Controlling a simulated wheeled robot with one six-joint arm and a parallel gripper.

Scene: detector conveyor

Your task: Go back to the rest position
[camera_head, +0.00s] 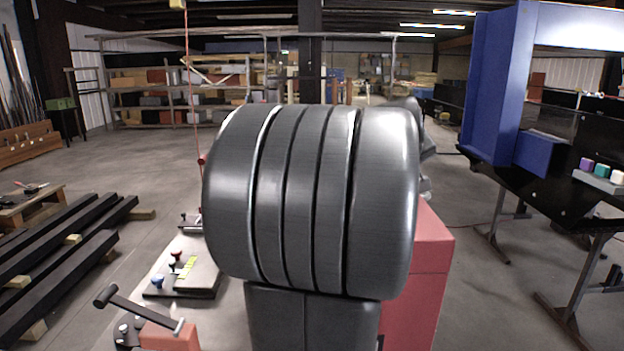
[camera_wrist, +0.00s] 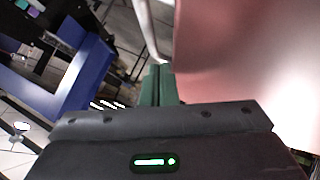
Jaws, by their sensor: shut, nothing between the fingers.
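My gripper shows in the wrist view, its greenish fingers (camera_wrist: 160,85) together with nothing between them. A pale red surface fills the right of the wrist view, very near the fingers; I cannot tell if they touch. In the head view my own grey arm link fills the middle and hides my gripper.
A red box (camera_head: 428,270) stands behind my arm. A blue detector frame (camera_head: 492,85) over a black conveyor (camera_head: 545,190) stands at right, with small coloured blocks (camera_head: 602,170). A panel with knobs (camera_head: 185,272) and a black-handled lever (camera_head: 135,305) are at lower left. Black beams (camera_head: 60,245) lie left.

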